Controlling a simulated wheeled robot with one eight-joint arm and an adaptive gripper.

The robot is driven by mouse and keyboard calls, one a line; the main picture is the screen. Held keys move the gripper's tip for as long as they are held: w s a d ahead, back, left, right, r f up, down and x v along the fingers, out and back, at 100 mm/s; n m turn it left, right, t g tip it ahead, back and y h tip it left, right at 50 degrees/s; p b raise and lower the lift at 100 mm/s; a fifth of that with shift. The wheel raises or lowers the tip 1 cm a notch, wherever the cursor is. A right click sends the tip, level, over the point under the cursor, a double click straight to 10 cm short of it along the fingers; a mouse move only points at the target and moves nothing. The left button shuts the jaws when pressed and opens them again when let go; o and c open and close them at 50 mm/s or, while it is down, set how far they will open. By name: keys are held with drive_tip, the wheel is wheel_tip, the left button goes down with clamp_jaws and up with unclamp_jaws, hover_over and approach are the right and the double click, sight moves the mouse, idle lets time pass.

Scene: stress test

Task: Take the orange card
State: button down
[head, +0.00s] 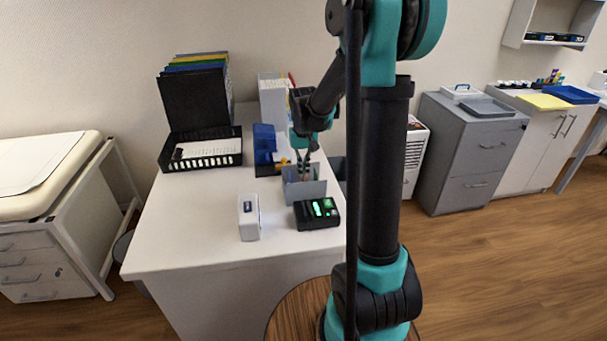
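My gripper (303,160) points down over a small grey open-topped holder (304,190) on the white desk. A small orange-brown bit (304,175) shows at the holder's top, right below the fingertips. It may be the orange card, but it is too small to be sure. I cannot tell whether the fingers touch it or how far apart they are. The inside of the holder is mostly hidden by its front wall and my gripper.
On the desk (190,225), a white box (249,217) and a black device with a green display (317,213) stand in front of the holder. A blue object (264,143), a black tray (203,160) and files (195,95) stand behind and left. The desk's front left is clear.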

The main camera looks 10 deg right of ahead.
drive_tip(key=shift+r, duration=2.3)
drive_tip(key=shift+r, duration=2.5)
